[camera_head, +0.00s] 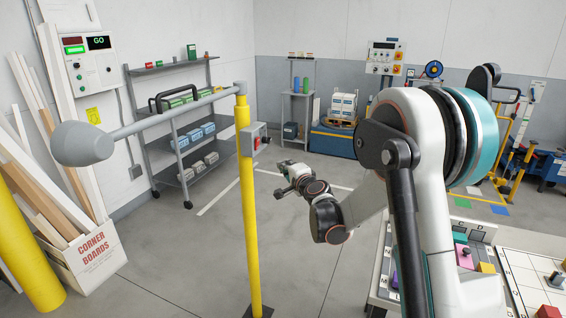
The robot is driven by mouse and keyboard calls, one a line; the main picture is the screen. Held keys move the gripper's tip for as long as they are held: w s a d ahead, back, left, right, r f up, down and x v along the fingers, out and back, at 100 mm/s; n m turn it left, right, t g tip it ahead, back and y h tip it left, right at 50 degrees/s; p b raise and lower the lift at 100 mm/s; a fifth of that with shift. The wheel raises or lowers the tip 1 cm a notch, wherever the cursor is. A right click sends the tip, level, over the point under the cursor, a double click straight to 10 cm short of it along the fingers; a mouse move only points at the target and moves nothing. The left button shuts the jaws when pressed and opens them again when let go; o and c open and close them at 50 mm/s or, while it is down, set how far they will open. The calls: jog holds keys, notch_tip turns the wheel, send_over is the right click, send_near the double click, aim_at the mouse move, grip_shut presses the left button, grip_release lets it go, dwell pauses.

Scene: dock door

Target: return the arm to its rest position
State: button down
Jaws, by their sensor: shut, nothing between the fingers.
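My arm (420,130) rises large at the right of the head view, with its white links, black joints and teal band close to the camera. The forearm reaches left and away to a dark wrist (314,188). My gripper (284,178) is at its far end, small in the picture and above the open grey floor. It is shut and holds nothing. It shows just right of the yellow post, apart from it in the picture; the depth between them is hard to tell.
A yellow post (249,210) carries a grey bar (180,117) reaching left. A wheeled shelf (186,137) and a corner-board box (88,262) stand left. A worktable (527,272) with coloured blocks is below my arm at right. A blue platform (338,142) with a loaded pallet stands behind.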

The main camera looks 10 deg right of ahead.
dwell(0.3)
jog(key=s+a+r+n+g+b, duration=0.1)
jog(key=s+a+r+n+g, duration=0.15)
jog(key=s, duration=0.45)
jog(key=s+a+r+n+g+y, duration=0.15)
jog(key=s+n, duration=0.25)
jog(key=s, duration=0.4)
jog(key=s+a+r+n+g+b, duration=0.1)
jog(key=s+a+r+n, duration=0.15)
jog(key=s, duration=0.45)
jog(key=s+d+f+n+g+h, duration=0.1)
jog(key=s+f+n, duration=0.1)
jog(key=s, duration=0.7)
jog(key=s+d+f+n+g+h+b, duration=0.1)
jog(key=s+f, duration=0.3)
jog(key=s, duration=0.5)
jog(key=s+d+f+n+g+h, duration=0.2)
jog(key=s+d+f+n, duration=0.1)
jog(key=s, duration=0.6)
jog(key=shift+s+d+g, duration=0.15)
jog(key=shift+d+g, duration=0.05)
jog(key=shift+g, duration=0.1)
